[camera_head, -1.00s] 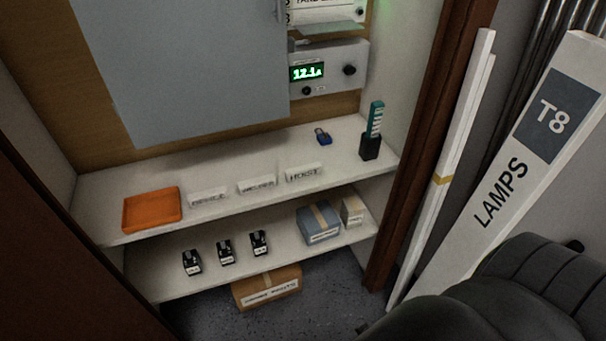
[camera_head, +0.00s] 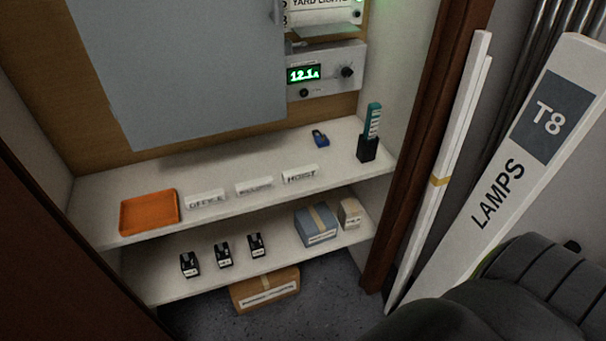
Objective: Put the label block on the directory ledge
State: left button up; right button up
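Three white label blocks stand in a row on the upper shelf. The left one reads OFFICE (camera_head: 205,198), the middle one (camera_head: 254,187) is too blurred to read, and the right one reads HOIST (camera_head: 300,174). A directory strip (camera_head: 322,5) with printed text, partly reading "YARD", shows at the top edge, with a pale ledge (camera_head: 325,29) under it; most of it is cut off by the frame. Neither gripper is in view. A dark rounded part of my own arm fills the lower right corner.
The upper shelf (camera_head: 160,170) also holds an orange tray (camera_head: 150,212), a blue padlock (camera_head: 320,138) and a dark holder (camera_head: 367,148) with a teal item. Several items stand on the lower shelf. A grey panel door (camera_head: 185,75) hangs above. A LAMPS T8 box (camera_head: 520,170) leans at right.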

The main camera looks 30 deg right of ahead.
aim_at(317, 30)
jog(key=z, duration=1.05)
